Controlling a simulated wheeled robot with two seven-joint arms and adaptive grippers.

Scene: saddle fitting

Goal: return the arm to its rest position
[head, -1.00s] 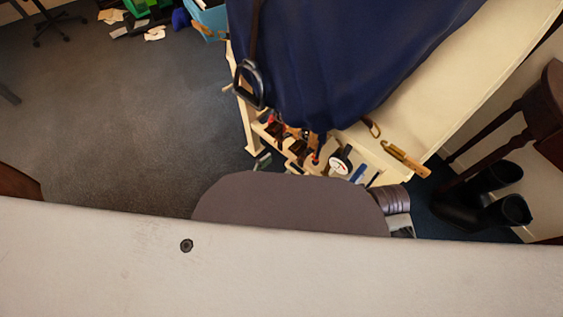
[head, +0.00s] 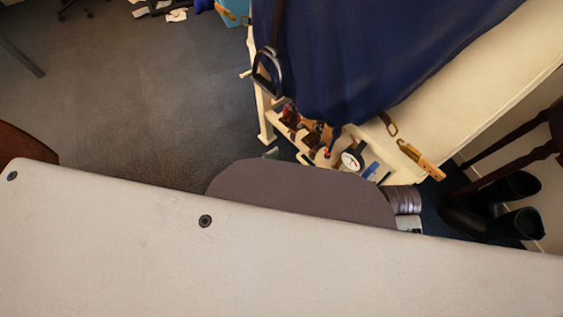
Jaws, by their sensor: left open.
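I cannot make out my left or right gripper in the head view. A broad pale grey surface with dark bolts, apparently part of my own body, fills the lower part of the view and hides what is behind it. A dark rounded shape, which seems to be mine too, sticks out above its edge. Whether either arm is at rest cannot be seen.
A cream rack (head: 266,118) carries a dark blue cloth (head: 370,55), with a stirrup (head: 266,72) hanging beside it. Small items and a round dial (head: 352,160) lie on its lower shelf. Black boots (head: 490,208) stand right. Grey carpet (head: 150,100) is open at left.

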